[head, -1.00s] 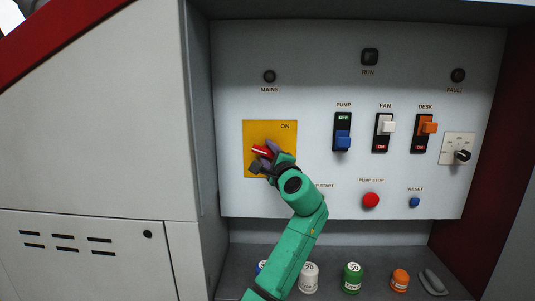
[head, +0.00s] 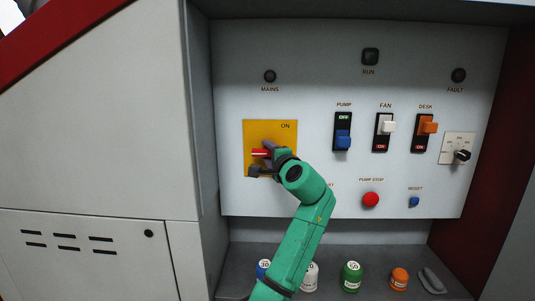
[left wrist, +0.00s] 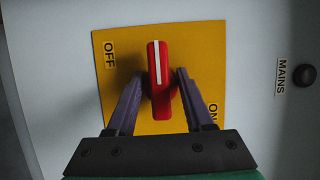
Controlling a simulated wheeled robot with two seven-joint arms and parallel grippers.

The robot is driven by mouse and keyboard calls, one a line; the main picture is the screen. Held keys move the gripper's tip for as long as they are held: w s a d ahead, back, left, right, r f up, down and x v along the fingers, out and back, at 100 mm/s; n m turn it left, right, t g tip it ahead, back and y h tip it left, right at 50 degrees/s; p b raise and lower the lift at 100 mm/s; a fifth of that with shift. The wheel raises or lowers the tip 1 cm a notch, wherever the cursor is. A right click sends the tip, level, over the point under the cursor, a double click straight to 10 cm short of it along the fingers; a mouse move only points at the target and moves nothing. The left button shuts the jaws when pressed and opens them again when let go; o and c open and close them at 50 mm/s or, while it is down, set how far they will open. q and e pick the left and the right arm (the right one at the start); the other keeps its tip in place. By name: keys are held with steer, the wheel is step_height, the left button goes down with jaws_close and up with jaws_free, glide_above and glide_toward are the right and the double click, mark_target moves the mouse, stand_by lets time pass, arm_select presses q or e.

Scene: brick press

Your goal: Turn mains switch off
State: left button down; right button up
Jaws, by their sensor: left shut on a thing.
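The mains switch is a red handle (head: 260,153) with a white line, on a yellow plate (head: 250,130) at the panel's left. In the head view the handle lies about level. In the left wrist view the red handle (left wrist: 160,100) stands between the purple fingers, its white line pointing up the picture between the OFF label (left wrist: 109,55) and the ON label (left wrist: 213,112). My left gripper (head: 263,158) is shut on the handle; it also shows in the left wrist view (left wrist: 160,77). The MAINS lamp (head: 269,76) is dark. My right gripper is out of view.
Right of the plate are the PUMP (head: 343,132), FAN (head: 384,132) and DESK (head: 426,133) switches, a selector knob (head: 462,156), a red PUMP STOP button (head: 371,200) and a blue RESET button (head: 414,202). Several small containers stand on the ledge below.

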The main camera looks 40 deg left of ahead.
arm_select(q)
steer(key=shift+r, duration=0.15)
steer(key=c, duration=0.7)
jaws_free()
steer(key=shift+w, duration=0.2)
steer(key=shift+s+d+f, duration=0.2)
steer(key=shift+d, duration=0.15)
steer(key=b+v, duration=0.3)
steer(key=v, duration=1)
steer(key=shift+s+d+r+b, duration=0.1)
steer(key=shift+s+d+b, duration=0.2)
steer(key=shift+b, duration=0.1)
